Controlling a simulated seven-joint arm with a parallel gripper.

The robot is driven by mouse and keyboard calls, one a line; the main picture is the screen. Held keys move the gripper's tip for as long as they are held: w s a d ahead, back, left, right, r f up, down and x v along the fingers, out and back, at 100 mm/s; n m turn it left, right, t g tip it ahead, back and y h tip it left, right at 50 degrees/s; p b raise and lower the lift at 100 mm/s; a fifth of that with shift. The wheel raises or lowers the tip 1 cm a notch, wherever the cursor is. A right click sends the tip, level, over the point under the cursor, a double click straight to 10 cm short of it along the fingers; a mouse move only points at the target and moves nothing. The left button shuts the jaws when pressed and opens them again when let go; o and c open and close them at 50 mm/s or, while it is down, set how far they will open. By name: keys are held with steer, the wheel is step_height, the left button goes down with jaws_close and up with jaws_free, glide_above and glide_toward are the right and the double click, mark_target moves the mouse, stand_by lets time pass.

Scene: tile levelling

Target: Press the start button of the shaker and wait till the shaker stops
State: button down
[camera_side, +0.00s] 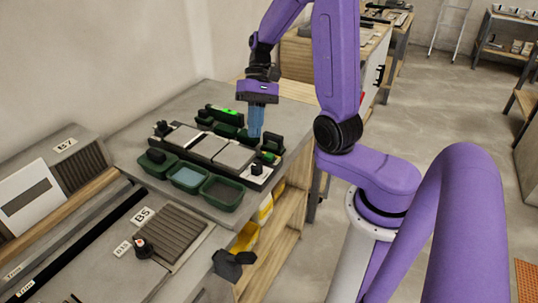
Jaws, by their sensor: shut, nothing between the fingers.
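A low device with a dark frame and light grey plates (235,157) sits on the grey bench; I take it for the shaker. A bright green patch (229,111) shows at its back and a smaller green spot (268,157) at its right end. I cannot tell which, if either, is the start button. My gripper (254,135) has blue fingers, points down and is shut and empty. It is over the back right part of the device, close to a dark green block there. Whether the fingertips touch anything is not clear.
Several dark green trays (222,191) stand along the front of the device. Black knobs (272,144) rise at its right end.

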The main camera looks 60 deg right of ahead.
mark_target(269, 156)
steer(key=d+m+t+y, duration=0.2)
steer(key=d+m+t, duration=0.3)
steer(key=d+m, duration=0.2)
steer(key=shift+s+y, duration=0.3)
steer(key=shift+s, duration=0.15)
steer(key=shift+f, duration=0.1)
steer(key=shift+f, duration=4.4)
steer(key=shift+f, duration=0.1)
steer(key=shift+f, duration=0.3)
